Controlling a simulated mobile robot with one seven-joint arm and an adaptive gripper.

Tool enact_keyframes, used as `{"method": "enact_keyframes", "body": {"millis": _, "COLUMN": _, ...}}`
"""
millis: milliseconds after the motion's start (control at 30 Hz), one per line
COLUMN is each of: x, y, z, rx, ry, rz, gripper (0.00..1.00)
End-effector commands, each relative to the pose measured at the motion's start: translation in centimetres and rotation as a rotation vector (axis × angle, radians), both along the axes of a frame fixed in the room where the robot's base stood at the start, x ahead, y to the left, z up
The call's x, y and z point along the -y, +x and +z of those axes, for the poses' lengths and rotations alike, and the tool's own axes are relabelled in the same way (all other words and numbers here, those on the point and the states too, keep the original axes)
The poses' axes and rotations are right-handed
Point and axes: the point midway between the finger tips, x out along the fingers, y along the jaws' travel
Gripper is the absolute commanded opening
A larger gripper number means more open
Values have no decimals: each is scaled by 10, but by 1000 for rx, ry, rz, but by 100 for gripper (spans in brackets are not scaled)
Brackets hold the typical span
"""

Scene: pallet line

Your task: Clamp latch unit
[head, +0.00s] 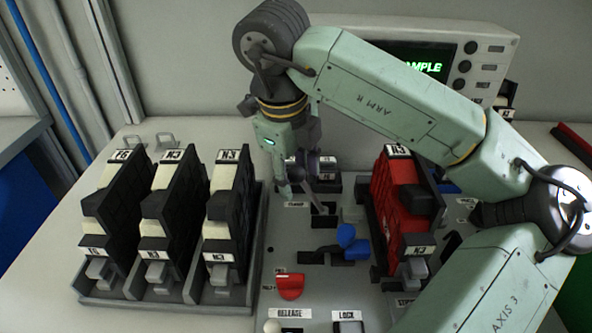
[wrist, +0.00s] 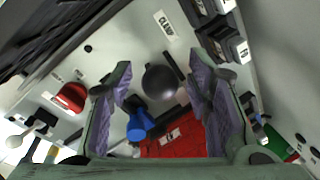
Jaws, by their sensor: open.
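The panel (head: 300,255) carries a clamp label (head: 297,205), also readable in the wrist view (wrist: 165,23). A dark round knob (wrist: 162,82) lies beside that label, between my open fingers as the wrist view sees it. My gripper (head: 300,192) hangs above this part of the panel, fingers down and apart; both fingers also show in the wrist view (wrist: 161,66). In the head view the gripper largely hides the knob. I cannot tell whether a finger touches it. A red unit marked N3 (head: 392,200) stands upright in the fixture to the right.
Three black units (head: 118,205) (head: 168,205) (head: 230,205) stand in a rack (head: 140,300) at left. A blue handle (head: 346,235) lies near the red unit. A red switch (head: 289,286) and release and lock labels are in front. A display console (head: 430,60) stands behind.

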Motion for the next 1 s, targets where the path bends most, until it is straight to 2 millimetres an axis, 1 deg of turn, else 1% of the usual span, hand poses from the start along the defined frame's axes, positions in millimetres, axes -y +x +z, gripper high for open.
{"method": "enact_keyframes", "body": {"millis": 100, "x": 0, "y": 0, "z": 0, "rx": 0, "ry": 0, "rz": 0, "gripper": 44}}
{"method": "enact_keyframes", "body": {"millis": 767, "x": 0, "y": 0, "z": 1, "rx": 0, "ry": 0, "rz": -1, "gripper": 0}}
{"method": "enact_keyframes", "body": {"millis": 1000, "x": 0, "y": 0, "z": 1, "rx": 1, "ry": 1, "rz": -1, "gripper": 0}}
